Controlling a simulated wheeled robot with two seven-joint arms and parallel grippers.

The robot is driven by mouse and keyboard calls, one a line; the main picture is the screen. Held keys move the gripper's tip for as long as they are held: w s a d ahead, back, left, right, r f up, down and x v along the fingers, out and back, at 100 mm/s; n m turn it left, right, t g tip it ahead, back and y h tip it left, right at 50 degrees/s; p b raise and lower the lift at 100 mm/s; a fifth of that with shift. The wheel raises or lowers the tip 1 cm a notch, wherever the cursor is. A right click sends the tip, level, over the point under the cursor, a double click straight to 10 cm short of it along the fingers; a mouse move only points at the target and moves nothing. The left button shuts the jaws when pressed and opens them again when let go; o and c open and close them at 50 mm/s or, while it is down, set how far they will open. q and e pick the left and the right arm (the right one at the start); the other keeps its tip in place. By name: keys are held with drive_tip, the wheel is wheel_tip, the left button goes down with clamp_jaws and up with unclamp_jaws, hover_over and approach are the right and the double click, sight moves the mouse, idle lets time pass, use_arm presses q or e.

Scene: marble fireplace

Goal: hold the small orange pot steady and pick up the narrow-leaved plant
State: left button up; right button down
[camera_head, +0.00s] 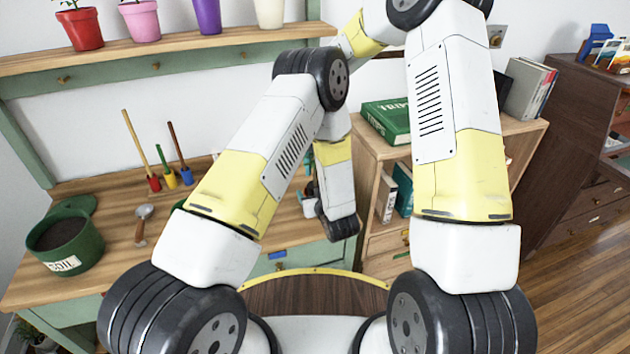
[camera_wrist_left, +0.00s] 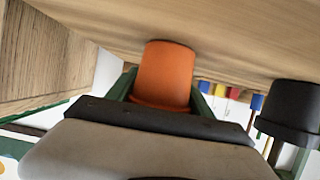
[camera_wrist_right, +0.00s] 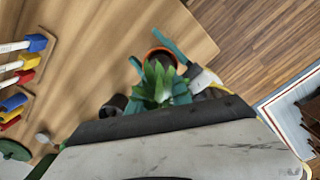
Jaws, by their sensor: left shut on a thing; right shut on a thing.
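The small orange pot (camera_wrist_left: 165,75) appears upside down in the left wrist view, between the green fingers of my left gripper (camera_wrist_left: 163,92), which is shut on it. In the right wrist view the orange pot (camera_wrist_right: 152,51) shows its rim and dark inside. The narrow-leaved plant (camera_wrist_right: 157,82) is in front of it, with spiky green leaves. My right gripper (camera_wrist_right: 158,98) is shut on the plant. Its base is hidden, so I cannot tell whether it touches the pot's inside. In the head view my arms hide the pot and plant.
A black pot (camera_wrist_right: 114,104) stands on the wooden bench close to the plant. The green soil pot (camera_head: 66,243), a trowel (camera_head: 142,224) and several coloured tools (camera_head: 172,178) are on the bench's left. A bookshelf (camera_head: 376,160) adjoins on the right.

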wheel_tip(320, 180, up, 6)
drive_tip(key=shift+f, duration=0.1)
use_arm(q)
drive_tip(key=o, duration=1.4)
